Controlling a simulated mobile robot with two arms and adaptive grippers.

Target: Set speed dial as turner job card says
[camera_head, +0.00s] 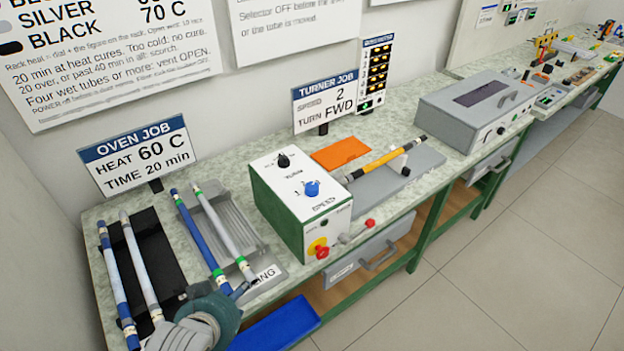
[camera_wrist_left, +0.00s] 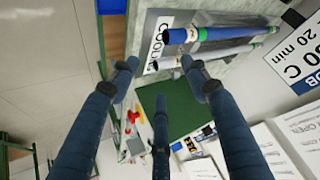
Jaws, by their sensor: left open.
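The turner (camera_head: 290,200) is a white-topped green box on the bench. Its speed dial is a blue knob (camera_head: 311,188) on the top face, above the word SPEED; a 1 shows at its left, but I cannot read its exact setting. The turner job card (camera_head: 325,101) behind it reads speed 2, turn FWD. My left gripper (camera_wrist_left: 160,72) is open and empty, with the rods and the turner's green side (camera_wrist_left: 172,103) beyond its fingers. In the head view my left wrist is at the bottom, left of and nearer than the turner. My right gripper is out of view.
Blue and white rods lie on a black rack (camera_head: 165,255) and a grey rack (camera_head: 262,262) left of the turner. A red knob (camera_head: 318,248) is on its front. A yellow-black rod (camera_head: 385,160) extends right of it. A blue tray (camera_head: 275,328) sits below the bench edge.

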